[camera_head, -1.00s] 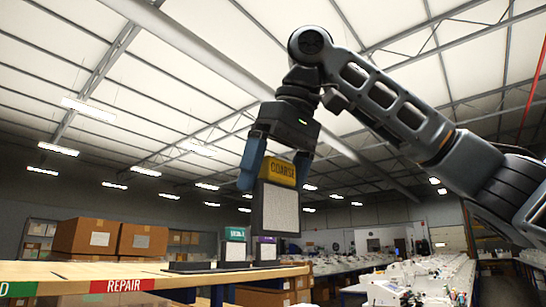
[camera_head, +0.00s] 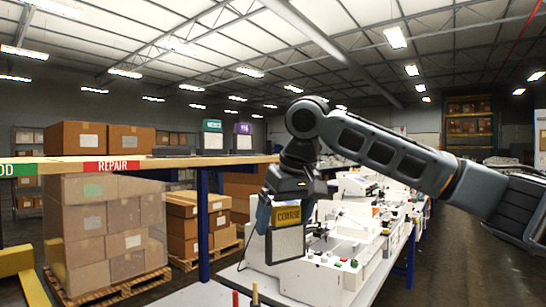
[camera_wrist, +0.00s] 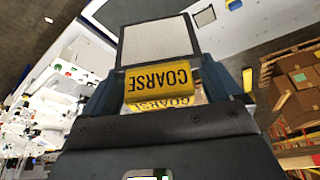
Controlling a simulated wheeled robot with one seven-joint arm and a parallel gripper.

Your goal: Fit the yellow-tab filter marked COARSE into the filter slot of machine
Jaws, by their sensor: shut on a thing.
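My gripper (camera_head: 289,208) is shut on the yellow tab of the filter marked COARSE (camera_head: 288,240). The filter hangs below the jaws, its pale mesh panel in a dark frame. In the wrist view the COARSE filter (camera_wrist: 161,82) sits between the blue fingers, its lettering upside down. In the head view the filter is in front of a white machine (camera_head: 258,249) on the long bench; I cannot tell if they touch. The machine's filter slot cannot be made out.
A green-tab filter (camera_head: 212,134) and a purple-tab filter (camera_head: 243,136) stand on the wooden shelf (camera_head: 230,159) marked REPAIR. Boxes on a pallet (camera_head: 108,240) are below it. More white machines (camera_head: 360,187) line the bench behind. A red peg (camera_head: 235,299) stands at the front.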

